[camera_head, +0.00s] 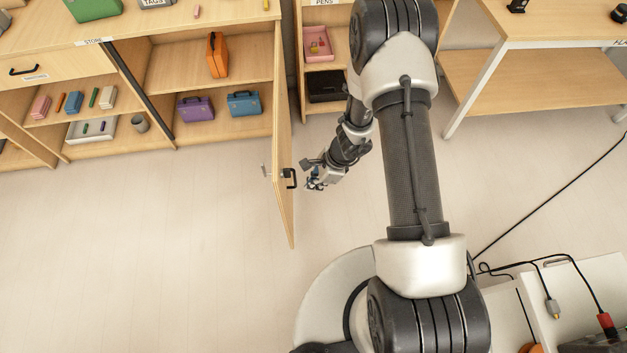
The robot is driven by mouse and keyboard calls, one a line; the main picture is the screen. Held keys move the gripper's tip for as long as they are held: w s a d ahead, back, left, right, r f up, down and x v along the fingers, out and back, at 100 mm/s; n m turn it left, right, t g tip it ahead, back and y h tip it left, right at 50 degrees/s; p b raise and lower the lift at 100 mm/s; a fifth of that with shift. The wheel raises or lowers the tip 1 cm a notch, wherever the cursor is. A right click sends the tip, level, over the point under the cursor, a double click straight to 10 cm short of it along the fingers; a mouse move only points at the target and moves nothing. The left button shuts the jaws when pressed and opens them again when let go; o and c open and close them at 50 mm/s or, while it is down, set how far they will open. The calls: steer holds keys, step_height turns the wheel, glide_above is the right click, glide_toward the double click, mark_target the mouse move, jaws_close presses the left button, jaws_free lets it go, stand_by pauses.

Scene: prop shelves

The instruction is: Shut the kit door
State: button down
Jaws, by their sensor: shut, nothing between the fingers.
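The kit door (284,130) is a light wooden panel standing wide open, swung out from the right side of the cabinet (165,60). A black handle (290,178) is on its right face, near the free edge. The open compartment holds an orange case (217,56), a purple case (195,109) and a blue case (244,103). My gripper (312,184) is just right of the door near the handle, shut and empty. It looks apart from the handle, but the exact gap is hard to tell.
A narrow shelf unit (302,70) with a pink tray (318,44) and a black box (325,86) stands behind my arm. A wooden table (545,80) is at the right. The floor (140,240) left of the door is clear. Dark cables lie at the right.

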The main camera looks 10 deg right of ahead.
steer(key=a+f+b, duration=0.2)
steer(key=a+f, duration=0.3)
steer(key=a, duration=0.1)
steer(key=shift+w+f, duration=0.25)
steer(key=shift+w, duration=0.15)
steer(key=shift+a, duration=0.15)
